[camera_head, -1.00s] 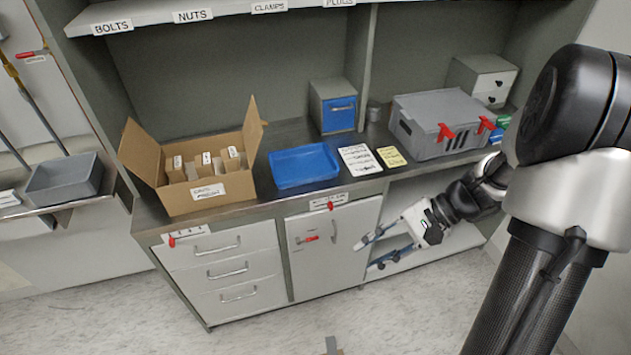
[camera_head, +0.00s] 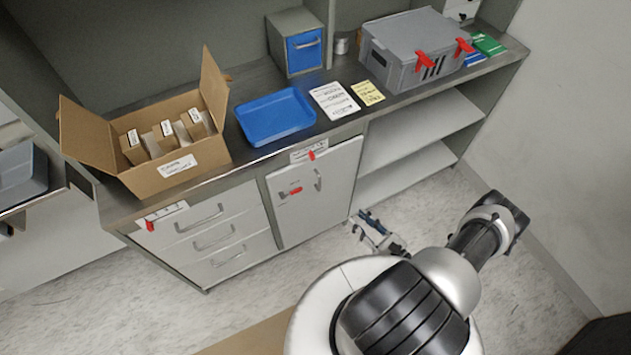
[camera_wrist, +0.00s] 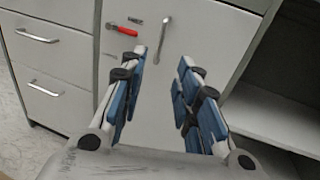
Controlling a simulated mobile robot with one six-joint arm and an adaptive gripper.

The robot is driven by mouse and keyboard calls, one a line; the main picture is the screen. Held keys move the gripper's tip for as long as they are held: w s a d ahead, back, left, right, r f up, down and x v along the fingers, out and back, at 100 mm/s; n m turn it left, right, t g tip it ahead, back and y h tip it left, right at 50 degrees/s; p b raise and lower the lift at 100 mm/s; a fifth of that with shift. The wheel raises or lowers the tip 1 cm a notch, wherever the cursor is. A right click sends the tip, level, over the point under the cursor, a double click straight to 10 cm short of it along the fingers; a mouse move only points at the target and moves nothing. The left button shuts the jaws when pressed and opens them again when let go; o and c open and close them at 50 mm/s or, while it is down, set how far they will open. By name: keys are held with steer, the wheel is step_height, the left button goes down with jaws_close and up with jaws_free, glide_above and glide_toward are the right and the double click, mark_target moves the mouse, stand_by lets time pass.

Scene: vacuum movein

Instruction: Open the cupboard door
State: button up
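The cupboard door (camera_head: 312,195) is a pale panel between the drawers and the open shelves, and it is shut. My gripper (camera_head: 366,218) is open and empty, low in front of the cupboard's right side and apart from the handle. Its blue-padded fingers also show in the wrist view (camera_wrist: 162,60).
Drawers (camera_head: 212,235) with bar handles stand left of the door. Open shelves (camera_head: 415,150) are to the right. The worktop holds an open cardboard box (camera_head: 180,172), a blue tray (camera_head: 277,116) and a grey crate (camera_head: 415,48). The floor in front is clear.

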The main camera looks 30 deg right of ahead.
mark_target(320, 184)
steer(key=shift+m+h, duration=0.4)
steer(key=shift+h, duration=0.1)
steer(key=b+x, duration=0.1)
steer(key=x, duration=0.4)
steer(key=b+x, duration=0.1)
steer(key=x, duration=0.5)
steer(key=f+b+x, duration=0.1)
steer(key=x, duration=0.5)
steer(key=shift+w+a, duration=0.1)
steer(key=shift+a, duration=0.2)
jaws_close()
